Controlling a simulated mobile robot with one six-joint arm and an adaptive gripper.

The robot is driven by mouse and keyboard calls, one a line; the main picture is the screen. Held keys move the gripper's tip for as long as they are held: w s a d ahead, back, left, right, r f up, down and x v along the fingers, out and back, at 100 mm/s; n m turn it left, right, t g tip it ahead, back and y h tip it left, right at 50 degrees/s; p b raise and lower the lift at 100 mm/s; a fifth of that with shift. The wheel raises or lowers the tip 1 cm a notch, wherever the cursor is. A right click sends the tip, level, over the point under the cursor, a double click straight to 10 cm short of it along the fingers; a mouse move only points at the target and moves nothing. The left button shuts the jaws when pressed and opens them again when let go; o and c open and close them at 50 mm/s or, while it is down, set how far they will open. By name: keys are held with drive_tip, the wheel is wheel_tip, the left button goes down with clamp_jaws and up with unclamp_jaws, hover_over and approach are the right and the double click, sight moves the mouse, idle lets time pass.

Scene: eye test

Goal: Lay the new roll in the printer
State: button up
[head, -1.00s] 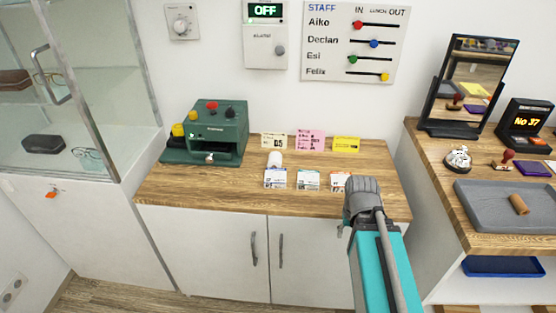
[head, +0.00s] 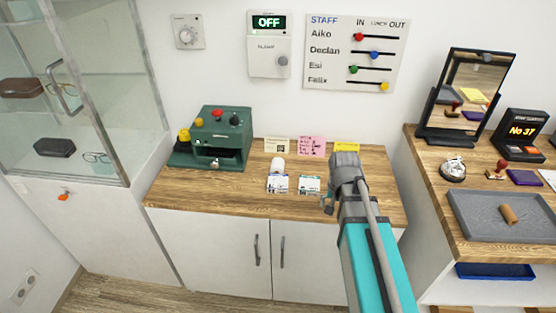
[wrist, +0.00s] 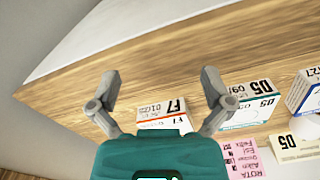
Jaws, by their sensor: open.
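A small white roll-like cylinder (head: 277,164) stands on the middle wooden counter behind the small white boxes; I take it for the new roll. A brown cylinder (head: 508,215) lies in a grey tray (head: 470,233). My gripper (wrist: 160,78) is open and empty, over the counter's front part in the wrist view. An orange-striped box (wrist: 161,113) shows beyond its fingers, apparently untouched.
Small boxes (head: 278,184) (head: 309,184) stand near the roll, with a pink note (head: 311,146) behind. A green machine (head: 221,138) stands at the counter's left. A mirror (head: 468,92) and red-handled stamp (head: 502,168) stand on the right counter. The middle counter's front left is clear.

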sight(277, 162)
drive_tip(key=w+a+r+m+p, duration=0.2)
drive_tip(key=w+a+r, duration=0.1)
drive_tip(key=w, duration=0.1)
drive_tip(key=w+a+r+m+p, duration=0.2)
drive_tip(key=w+a+m+p, duration=0.1)
drive_tip(key=w+a+r+m+p, duration=0.2)
drive_tip(key=w+a+r, duration=0.1)
drive_tip(key=w, duration=0.1)
drive_tip(key=shift+w+a+r+m, duration=0.2)
drive_tip(key=shift+w+r+m, duration=0.1)
drive_tip(key=w+a+r+m+p, duration=0.6)
drive_tip(key=w+a+m, duration=0.1)
drive_tip(key=a, duration=0.3)
drive_tip(key=shift+w, duration=0.35)
drive_tip(key=shift+f, duration=0.2)
wheel_tip(277, 162, down, 8)
drive_tip(key=b, duration=0.8)
drive_tip(key=shift+f, duration=0.2)
drive_tip(key=shift+f+b, duration=2.6)
drive_tip(key=shift+b, duration=0.15)
